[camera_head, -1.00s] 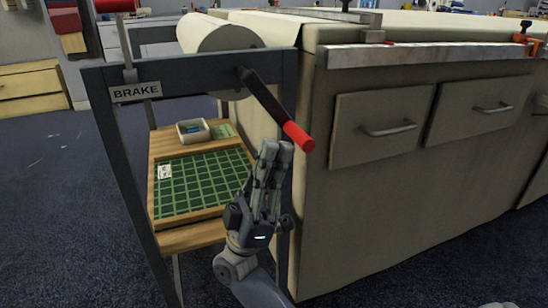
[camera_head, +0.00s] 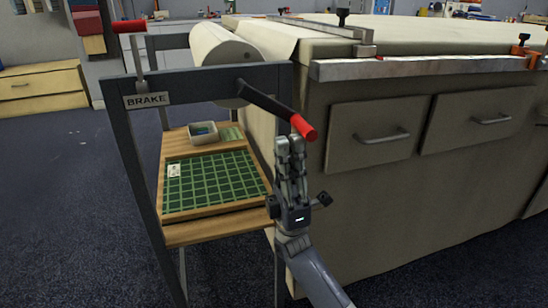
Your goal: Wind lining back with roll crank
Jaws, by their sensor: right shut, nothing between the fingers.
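The roll crank (camera_head: 270,104) is a black arm on the front of the dark roll stand, slanting down to the right and ending in a red grip (camera_head: 303,127). The cream lining roll (camera_head: 222,48) lies across the top of the stand, its cloth running right onto the table. My right gripper (camera_head: 290,146) points up just below the red grip, fingers shut together and empty. The fingertips are very close to the grip; I cannot tell whether they touch. A brake lever with a red knob (camera_head: 128,27) stands above the BRAKE label (camera_head: 147,99). My left gripper is not in view.
The stand's wooden shelf holds a green cutting mat (camera_head: 212,180) and a small grey tray (camera_head: 203,133). The long table's cabinet side with drawers (camera_head: 376,133) stands close to the right. Open dark floor (camera_head: 70,200) lies to the left.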

